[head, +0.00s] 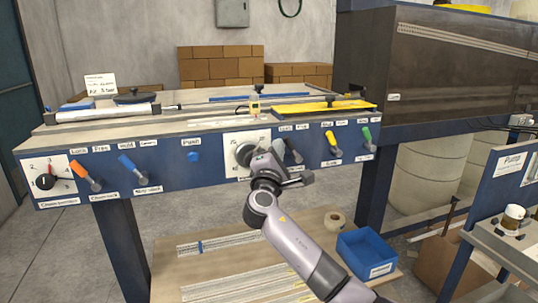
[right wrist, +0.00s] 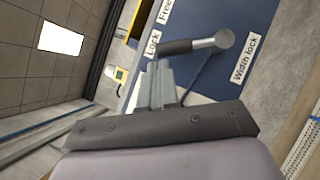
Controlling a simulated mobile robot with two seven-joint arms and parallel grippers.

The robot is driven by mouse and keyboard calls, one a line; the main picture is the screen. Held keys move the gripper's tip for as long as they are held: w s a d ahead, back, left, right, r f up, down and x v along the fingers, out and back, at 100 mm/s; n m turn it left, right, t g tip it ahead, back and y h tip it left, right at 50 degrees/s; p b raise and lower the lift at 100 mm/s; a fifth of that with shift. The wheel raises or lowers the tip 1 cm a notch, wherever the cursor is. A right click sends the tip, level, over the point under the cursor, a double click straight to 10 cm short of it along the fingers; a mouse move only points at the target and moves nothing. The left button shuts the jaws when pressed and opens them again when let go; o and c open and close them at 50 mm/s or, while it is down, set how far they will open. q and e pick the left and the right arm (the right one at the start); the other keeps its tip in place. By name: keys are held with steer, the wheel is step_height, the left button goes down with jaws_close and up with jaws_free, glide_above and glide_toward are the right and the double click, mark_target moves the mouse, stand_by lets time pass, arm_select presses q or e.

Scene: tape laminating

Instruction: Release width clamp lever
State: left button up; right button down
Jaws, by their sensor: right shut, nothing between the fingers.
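The width clamp lever (right wrist: 178,47) has a dark handle and a silver pivot end, on the blue panel between the labels "Lock", "Free" and "Width lock" in the right wrist view. In the head view, the lever (head: 293,151) is just right of the large round dial, partly hidden by my right gripper. My right gripper (head: 268,158) is shut and empty in front of the panel. Its grey fingers (right wrist: 154,82) end right beside the handle's dark end; I cannot tell whether they touch it. My left gripper is not in view.
The panel (head: 213,176) also carries orange (head: 87,174), blue (head: 134,167), yellow (head: 332,142) and green (head: 367,138) levers. The round dial (head: 243,153) sits close behind my right gripper. A blue bin (head: 367,254) and tape roll (head: 334,221) are on the lower shelf.

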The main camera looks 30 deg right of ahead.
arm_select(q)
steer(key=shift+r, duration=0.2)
arm_select(e)
steer(key=shift+d+r, duration=0.15)
steer(key=shift+r, duration=0.05)
